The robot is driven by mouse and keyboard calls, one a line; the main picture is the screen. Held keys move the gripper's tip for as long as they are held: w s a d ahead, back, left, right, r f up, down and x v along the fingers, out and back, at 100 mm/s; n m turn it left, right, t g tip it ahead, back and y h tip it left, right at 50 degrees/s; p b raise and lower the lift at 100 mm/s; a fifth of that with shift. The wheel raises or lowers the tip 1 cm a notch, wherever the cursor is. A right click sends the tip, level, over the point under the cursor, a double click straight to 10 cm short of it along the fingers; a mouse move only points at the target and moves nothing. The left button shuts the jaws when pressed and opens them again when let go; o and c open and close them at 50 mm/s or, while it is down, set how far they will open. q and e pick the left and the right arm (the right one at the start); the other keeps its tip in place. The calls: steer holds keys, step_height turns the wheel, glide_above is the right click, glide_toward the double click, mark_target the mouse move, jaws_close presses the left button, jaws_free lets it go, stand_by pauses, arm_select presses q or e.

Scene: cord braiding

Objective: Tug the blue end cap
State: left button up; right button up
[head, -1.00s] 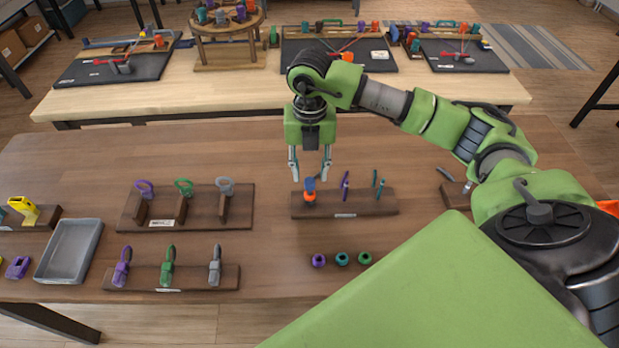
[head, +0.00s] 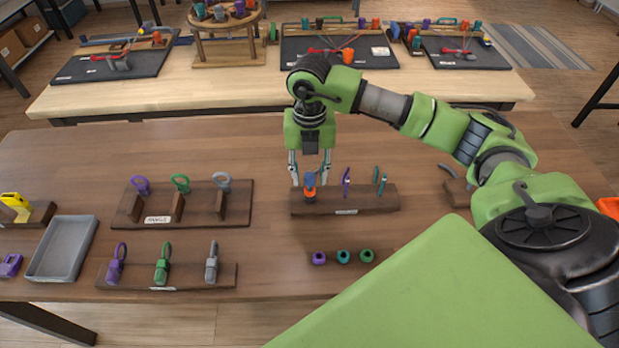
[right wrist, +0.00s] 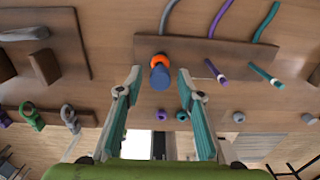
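The blue end cap (head: 309,180) stands upright above an orange ring (head: 309,193) at the left end of a dark wooden holder (head: 358,202). My right gripper (head: 309,184) points down over it, with one finger on each side. In the right wrist view the blue cap (right wrist: 160,78) and orange ring (right wrist: 160,60) appear between the two spread fingertips (right wrist: 159,72). A gap shows on both sides, so the gripper is open and holds nothing. My left gripper is not in view.
Several small round caps (head: 343,256) sit in front. Racks of ringed tools (head: 180,203) and a grey tray (head: 62,250) lie left.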

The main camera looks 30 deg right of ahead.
mark_target(310, 176)
steer(key=c, duration=0.9)
steer(key=shift+o, duration=0.2)
steer(key=o, duration=1.3)
steer(key=shift+f, duration=0.1)
steer(key=shift+r+p, duration=1.85)
steer(key=shift+r, duration=1.2)
